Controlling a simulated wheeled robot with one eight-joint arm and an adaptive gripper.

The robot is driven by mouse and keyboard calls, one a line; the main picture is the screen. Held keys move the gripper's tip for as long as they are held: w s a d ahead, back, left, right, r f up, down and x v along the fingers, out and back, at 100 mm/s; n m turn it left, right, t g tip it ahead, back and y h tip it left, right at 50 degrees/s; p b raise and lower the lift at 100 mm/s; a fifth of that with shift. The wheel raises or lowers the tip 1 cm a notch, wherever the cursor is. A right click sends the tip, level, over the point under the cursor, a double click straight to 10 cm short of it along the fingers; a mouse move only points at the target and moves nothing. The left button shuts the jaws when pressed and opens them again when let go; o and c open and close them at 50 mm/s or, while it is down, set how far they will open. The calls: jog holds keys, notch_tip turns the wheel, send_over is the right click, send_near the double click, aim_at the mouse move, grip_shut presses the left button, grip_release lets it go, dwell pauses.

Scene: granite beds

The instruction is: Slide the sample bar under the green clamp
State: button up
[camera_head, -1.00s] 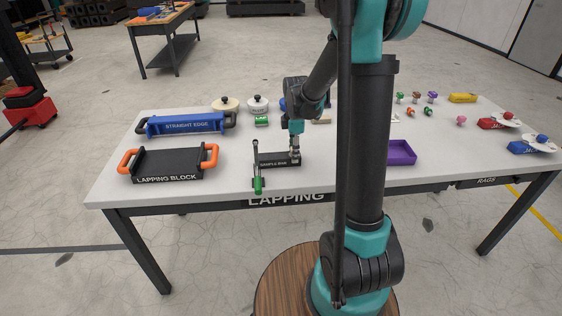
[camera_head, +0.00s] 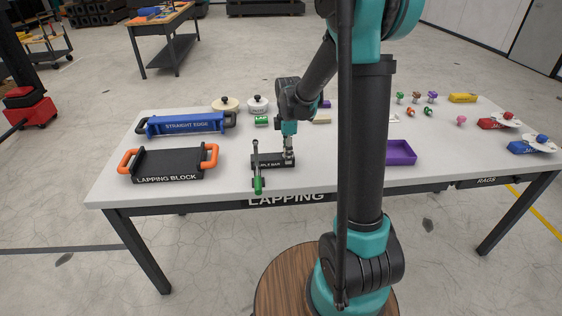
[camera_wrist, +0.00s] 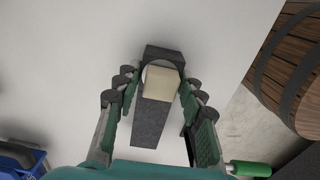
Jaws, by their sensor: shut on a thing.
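The sample bar (camera_head: 271,164) is a dark, labelled bar lying flat near the table's front edge in the head view. In the wrist view the bar (camera_wrist: 151,122) runs lengthwise between my fingers, with a pale block (camera_wrist: 160,84) on it. My gripper (camera_head: 289,154) points down at the bar's right part and is shut on it at the pale block. The green clamp (camera_head: 258,185) stands at the bar's left end, its dark upright in front of part of the label. Its green handle (camera_wrist: 248,168) shows at the wrist view's lower right. Whether the bar's end is under the clamp is unclear.
A lapping block (camera_head: 170,165) with orange handles lies to the left, and a blue straight edge (camera_head: 185,124) behind it. A purple tray (camera_head: 400,153) is to the right. Pale round weights (camera_head: 257,105) stand behind. Clear table lies between lapping block and clamp.

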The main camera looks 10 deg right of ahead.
aim_at(272, 158)
jog(key=shift+s+a, duration=0.15)
jog(key=shift+a, duration=0.8)
jog(key=shift+s+a, duration=0.2)
jog(key=shift+a, duration=0.75)
jog(key=shift+s+a, duration=0.15)
jog(key=shift+a, duration=0.8)
jog(key=o, duration=0.9)
jog(key=shift+o, duration=0.2)
jog(key=shift+r, duration=3)
